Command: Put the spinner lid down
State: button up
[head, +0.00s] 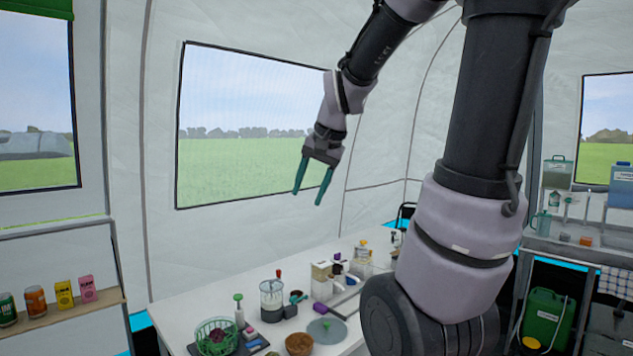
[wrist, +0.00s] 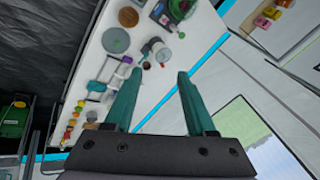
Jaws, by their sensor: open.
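My gripper (head: 309,197) is open and empty, raised high above the white table with its fingers pointing down. Its two green fingers also show spread apart in the wrist view (wrist: 160,73). A flat round grey-green disc (head: 327,330), which looks like the spinner lid, lies on the table near its front. It also shows in the wrist view (wrist: 116,40), well beyond the fingertips. A green slotted basket (head: 205,334) with dark red contents stands to its left. Nothing touches the fingers.
On the white table (head: 190,312) stand a clear jar (head: 271,295), a brown bowl (head: 299,344) and a purple-handled tool (head: 322,309). Small boxes and bottles crowd the back right. A shelf with cans and cartons (head: 64,294) is at the left. The air around my gripper is clear.

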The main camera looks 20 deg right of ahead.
jog(key=s+a+r+n+t, duration=0.1)
jog(key=s+r, duration=0.1)
jog(key=s, duration=0.3)
jog(key=s+a+r+n+t, duration=0.1)
jog(key=s+a+n, duration=0.1)
jog(key=s, duration=0.4)
jog(key=shift+s+r, duration=0.2)
jog(key=shift+r, duration=0.15)
